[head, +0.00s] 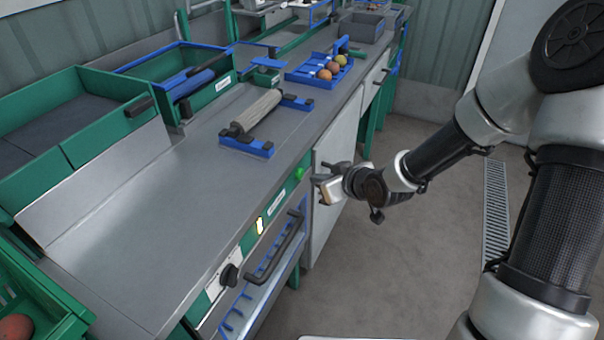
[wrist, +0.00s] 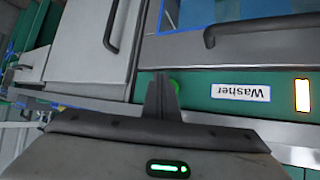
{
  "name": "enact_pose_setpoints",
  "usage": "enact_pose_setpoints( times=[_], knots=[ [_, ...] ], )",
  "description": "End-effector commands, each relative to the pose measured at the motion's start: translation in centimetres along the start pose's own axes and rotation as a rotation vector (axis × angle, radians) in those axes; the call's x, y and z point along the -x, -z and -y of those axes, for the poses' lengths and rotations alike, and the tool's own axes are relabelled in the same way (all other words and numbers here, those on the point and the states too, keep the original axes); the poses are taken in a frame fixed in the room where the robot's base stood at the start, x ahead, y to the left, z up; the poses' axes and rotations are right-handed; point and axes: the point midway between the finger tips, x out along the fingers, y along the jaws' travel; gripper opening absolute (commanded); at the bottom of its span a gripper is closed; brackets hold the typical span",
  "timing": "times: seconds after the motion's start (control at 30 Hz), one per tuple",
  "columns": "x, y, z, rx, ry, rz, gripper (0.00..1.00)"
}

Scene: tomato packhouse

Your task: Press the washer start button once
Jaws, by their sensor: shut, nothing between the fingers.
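The round green start button (head: 299,174) is on the green front panel below the worktop edge. It also shows in the wrist view (wrist: 175,86), just right of my fingertips and partly hidden by them. My gripper (head: 318,180) is shut and empty, out in front of the panel and pointing toward it, close to the button. In the wrist view its fingers (wrist: 161,80) are together. I cannot tell whether they touch the button. The label "Washer" (wrist: 241,92) appears upside down beside the button, with a lit yellowish-white indicator (wrist: 302,96) farther along.
A black knob (head: 229,275) and a dark drawer handle (head: 275,250) sit along the same front. A roller (head: 256,111) lies on blue supports on the worktop. A blue tray (head: 318,77) holds several tomatoes. The floor (head: 400,265) right of the bench is clear.

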Motion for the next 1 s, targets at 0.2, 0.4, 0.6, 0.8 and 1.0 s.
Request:
enact_pose_setpoints(
  times=[0.2,0.4,0.6,0.8,1.0],
  knots=[
    [1.8,-0.9,-1.2,-0.003,-0.001,0.001,0.00],
    [2.9,-1.9,-2.1,-0.002,-0.001,0.000,0.00],
    [3.1,-2.2,-2.2,0.000,0.001,-0.001,0.00],
    [3.1,-2.2,-2.2,0.000,0.001,0.000,0.00],
    [3.1,-2.2,-2.2,0.000,0.001,0.000,0.00]
  ],
)
